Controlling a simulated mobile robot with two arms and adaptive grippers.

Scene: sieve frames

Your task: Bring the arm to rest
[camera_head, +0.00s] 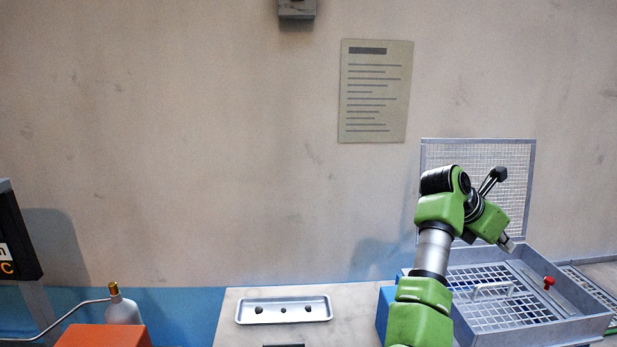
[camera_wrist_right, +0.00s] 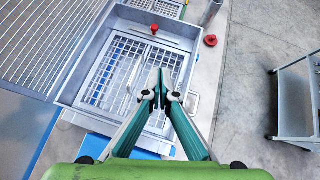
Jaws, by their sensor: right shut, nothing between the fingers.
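My right arm (camera_head: 436,250) is green and grey and rises in front of the sieve box at the right of the head view. My right gripper (camera_wrist_right: 161,96) shows in the wrist view with its fingertips together and nothing between them. It hangs above the sieve box (camera_wrist_right: 75,92), apart from it as far as I can tell. In the head view the gripper end (camera_head: 508,245) points down toward the box. My left gripper is not in view.
The sieve box (camera_head: 590,318) has a grid floor, a red knob (camera_head: 549,282) and a raised mesh screen (camera_head: 520,160) behind. A metal tray (camera_head: 284,301) with several dark pieces lies left. A bottle (camera_head: 122,310) stands further left. A grey cart (camera_wrist_right: 300,105) stands right in the wrist view.

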